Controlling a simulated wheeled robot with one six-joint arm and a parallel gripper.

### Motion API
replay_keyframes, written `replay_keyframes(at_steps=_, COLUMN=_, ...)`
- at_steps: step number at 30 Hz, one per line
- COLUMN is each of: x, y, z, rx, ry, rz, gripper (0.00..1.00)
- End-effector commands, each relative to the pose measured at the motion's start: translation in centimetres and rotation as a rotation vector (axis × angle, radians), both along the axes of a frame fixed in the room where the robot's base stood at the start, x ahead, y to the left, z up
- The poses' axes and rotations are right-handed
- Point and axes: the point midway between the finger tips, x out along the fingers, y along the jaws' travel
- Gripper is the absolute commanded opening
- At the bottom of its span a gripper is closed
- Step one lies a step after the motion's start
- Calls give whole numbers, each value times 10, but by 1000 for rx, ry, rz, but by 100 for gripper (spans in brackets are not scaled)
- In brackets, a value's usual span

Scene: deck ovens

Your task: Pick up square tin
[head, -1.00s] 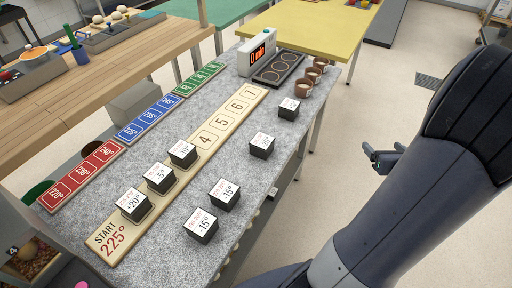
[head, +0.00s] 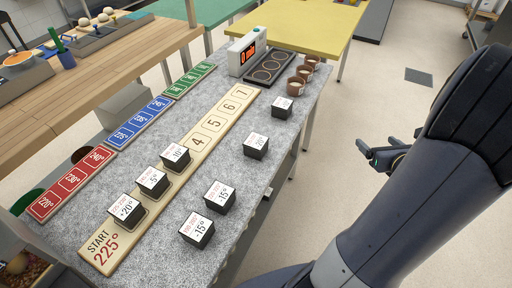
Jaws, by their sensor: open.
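I cannot make out a square tin in the head view. My gripper (head: 366,153) is open and empty at the right, out over the floor and apart from the grey speckled table (head: 125,185). My dark arm hides part of the floor at the right. Several black blocks with white, printed tops stand on the table. Three of them, such as the one at the front (head: 126,211), stand on the long cream board (head: 212,124) marked START 225°. Others, such as a -15° block (head: 197,230), stand on the bare tabletop to the right.
Red (head: 70,185), blue (head: 139,121) and green (head: 189,80) number strips line the table's left side. A timer (head: 247,52), a dark tray (head: 269,68) and brown cups (head: 297,85) stand at the far end. A yellow table (head: 300,27) is behind.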

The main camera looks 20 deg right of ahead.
Motion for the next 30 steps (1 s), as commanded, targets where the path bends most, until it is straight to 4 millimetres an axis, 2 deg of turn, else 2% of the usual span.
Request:
replay_keyframes(at_steps=1, x=18, y=20, z=-4, rx=-8, ry=-7, rz=92, gripper=80)
replay_keyframes(at_steps=3, x=42, y=55, z=-6, rx=-13, ry=-16, rz=242, gripper=80)
replay_keyframes(at_steps=6, x=68, y=110, z=-8, rx=-15, ry=-22, rz=468, gripper=80)
replay_keyframes(at_steps=9, x=82, y=162, z=-10, rx=-13, ry=-18, rz=674, gripper=80)
replay_keyframes(at_steps=12, x=86, y=202, z=-13, rx=-8, ry=-5, rz=835, gripper=80)
replay_keyframes(at_steps=16, x=85, y=232, z=-15, rx=-2, ry=10, rz=962, gripper=80)
replay_keyframes(at_steps=20, x=87, y=245, z=-17, rx=0, ry=17, rz=1003, gripper=80)
replay_keyframes(at_steps=30, x=114, y=276, z=-33, rx=-1, ry=16, rz=1004, gripper=80)
